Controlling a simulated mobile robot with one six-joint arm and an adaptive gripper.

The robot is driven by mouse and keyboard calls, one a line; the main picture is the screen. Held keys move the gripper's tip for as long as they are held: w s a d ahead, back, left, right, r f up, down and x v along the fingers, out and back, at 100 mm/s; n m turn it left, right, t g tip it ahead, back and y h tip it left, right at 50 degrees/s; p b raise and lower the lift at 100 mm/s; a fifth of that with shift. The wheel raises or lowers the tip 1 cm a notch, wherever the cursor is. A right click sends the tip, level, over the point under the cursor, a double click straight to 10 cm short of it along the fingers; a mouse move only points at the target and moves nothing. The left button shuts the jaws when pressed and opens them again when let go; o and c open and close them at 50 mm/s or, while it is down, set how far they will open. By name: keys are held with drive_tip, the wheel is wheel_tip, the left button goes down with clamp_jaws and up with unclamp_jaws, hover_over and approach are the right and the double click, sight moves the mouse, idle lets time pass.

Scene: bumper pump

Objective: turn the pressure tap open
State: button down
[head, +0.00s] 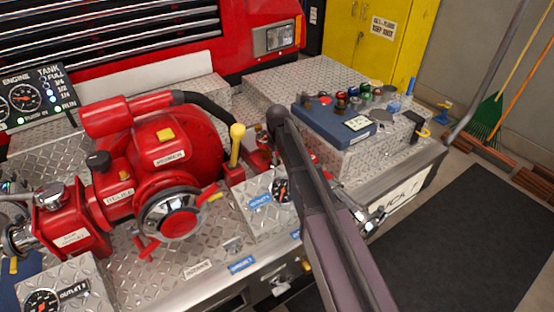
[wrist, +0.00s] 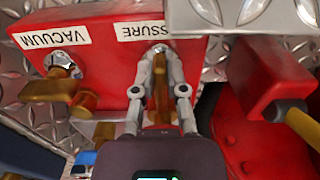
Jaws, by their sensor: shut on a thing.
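In the wrist view a red block (wrist: 105,48) carries two taps, with upside-down labels reading VACUUM and PRESSURE. The pressure tap's brass handle (wrist: 159,78) lies between the two grey fingers of my gripper (wrist: 160,56), lengthwise along them. My gripper is shut on it. In the head view my arm hides the gripper and the pressure tap.
A yellow-knobbed lever (head: 237,145) stands left of my arm, close to the gauge box (head: 262,200). The red pump (head: 165,145) is further left. A blue tray (head: 330,122) with small coloured fittings lies on the deck to the right. The dark floor mat (head: 450,240) is clear.

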idle(0.3)
drive_tip(key=c, duration=0.7)
unclamp_jaws()
